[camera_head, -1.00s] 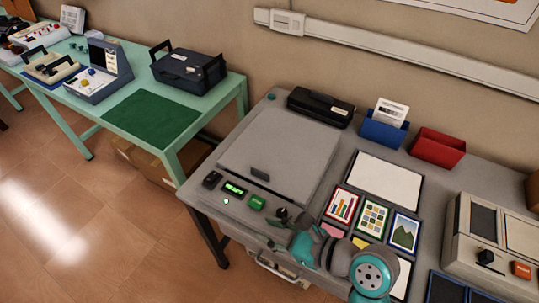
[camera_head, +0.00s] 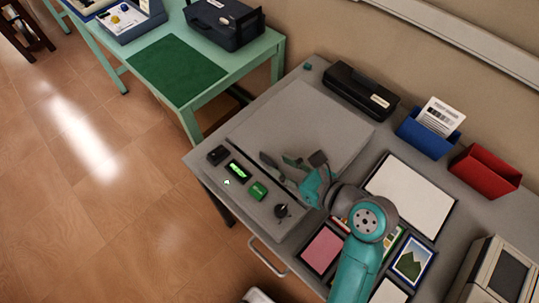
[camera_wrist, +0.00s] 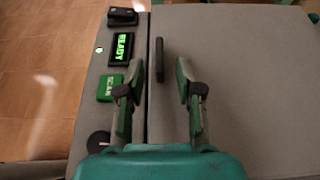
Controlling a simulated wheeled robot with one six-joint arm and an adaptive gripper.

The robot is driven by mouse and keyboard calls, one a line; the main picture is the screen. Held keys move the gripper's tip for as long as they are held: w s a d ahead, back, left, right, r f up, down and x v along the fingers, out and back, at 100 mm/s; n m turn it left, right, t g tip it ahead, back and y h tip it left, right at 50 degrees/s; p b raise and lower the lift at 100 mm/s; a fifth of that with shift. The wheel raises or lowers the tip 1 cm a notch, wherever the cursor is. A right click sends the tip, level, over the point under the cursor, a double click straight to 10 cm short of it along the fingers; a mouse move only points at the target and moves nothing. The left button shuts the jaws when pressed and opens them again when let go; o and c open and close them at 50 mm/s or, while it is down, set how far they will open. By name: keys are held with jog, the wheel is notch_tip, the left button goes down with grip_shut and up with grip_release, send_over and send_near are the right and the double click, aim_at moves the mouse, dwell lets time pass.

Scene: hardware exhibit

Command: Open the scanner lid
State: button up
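The scanner's flat grey lid (camera_head: 308,118) lies shut on the scanner, on the grey table. Its dark upright handle (camera_wrist: 159,60) stands near the lid's edge, beside the control strip, and also shows in the head view (camera_head: 268,159). My gripper (camera_head: 285,169) is low over the lid, just beside the handle. In the wrist view my gripper (camera_wrist: 156,76) is open, with the handle lying between the lines of its two fingers, around and just beyond the tips. No contact with the handle shows.
The control strip carries a green READY display (camera_wrist: 121,48), a green SCAN button (camera_wrist: 110,87) and a dark knob (camera_head: 281,211). Behind the lid lies a black device (camera_head: 361,91). A blue holder (camera_head: 428,133) and red holder (camera_head: 484,171) stand right. Framed pictures lie near my arm.

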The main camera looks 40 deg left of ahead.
aim_at(270, 160)
jog(key=x, duration=0.5)
jog(key=shift+a+f, duration=0.15)
jog(key=shift+a, duration=0.2)
grip_shut()
